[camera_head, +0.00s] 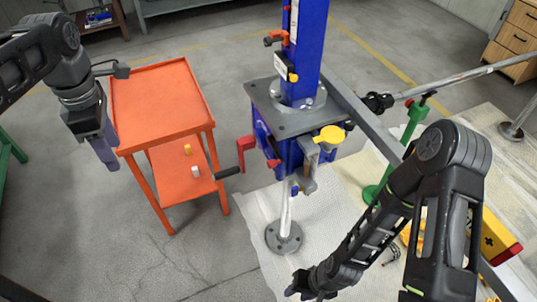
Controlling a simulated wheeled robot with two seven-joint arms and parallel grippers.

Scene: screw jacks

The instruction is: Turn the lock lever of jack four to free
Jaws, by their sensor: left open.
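A blue screw jack (310,50) stands in the middle, with a round grey foot (284,237) on a pale mat. A red lever with a black end (276,38) sticks out left near its top. A red crank with a black grip (240,160) sticks out lower left, and a yellow cap (329,136) sits at the right. I cannot read a jack number. My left gripper (104,152) is open and empty, pointing down at the orange cart's left edge, well left of the jack. My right gripper (300,287) is low, below the jack's foot; its jaws are unclear.
An orange cart (160,85) stands left of the jack, with a few small items on its lower shelf. A grey beam and pipe run to the right. A green jack (412,120) and a yellow-and-red object (497,240) are partly behind my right arm.

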